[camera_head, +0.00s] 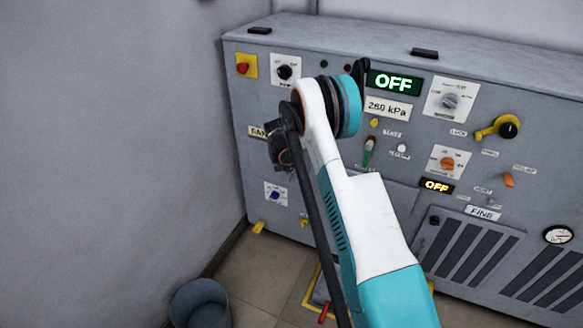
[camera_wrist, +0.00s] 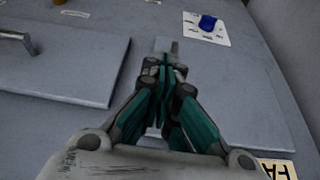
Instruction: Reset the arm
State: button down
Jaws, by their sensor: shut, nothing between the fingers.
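My gripper (camera_wrist: 167,62) is shut and empty in the wrist view, its teal and grey fingers together in front of a grey panel face. In the head view my white and teal arm reaches up across the middle, and its end hides part of the grey control cabinet (camera_head: 400,215). The fingers cannot be made out clearly there. In the wrist view a blue knob (camera_wrist: 208,23) on a white plate lies up and right of the fingertips. The same kind of blue knob (camera_head: 276,195) shows low on the cabinet's left in the head view.
The cabinet carries a red button (camera_head: 243,67), a black knob (camera_head: 284,72), a yellow-handled lever (camera_head: 497,128), an orange knob (camera_head: 447,163) and a green OFF display (camera_head: 393,83). A grey bucket (camera_head: 200,305) stands on the floor by the left wall. A panel handle (camera_wrist: 20,39) shows in the wrist view.

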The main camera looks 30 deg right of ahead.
jog(key=p+v, duration=0.2)
jog(key=v, duration=0.6)
jog(key=shift+r+p, duration=0.35)
jog(key=shift+p, duration=0.05)
jog(key=s+a+r+n+t+y, duration=0.1)
jog(key=s+a+r+n, duration=0.1)
jog(key=s+a+r, duration=0.5)
jog(key=s+a+r+n, duration=0.1)
jog(key=s+r, duration=0.3)
jog(key=r, duration=0.6)
jog(key=s+a+r+n+t+y, duration=0.1)
jog(key=s+a+r+n, duration=0.15)
jog(key=s+r, duration=0.5)
jog(key=s+a+r+n+t, duration=0.1)
jog(key=s+a, duration=0.3)
jog(key=s, duration=0.8)
jog(key=s+a+r+n+t+y, duration=0.1)
jog(key=s+a+n, duration=0.3)
jog(key=s, duration=0.7)
jog(key=shift+s+a+r+t+y, duration=0.2)
jog(key=shift+s+a+t+y, duration=0.15)
jog(key=shift+a, duration=0.35)
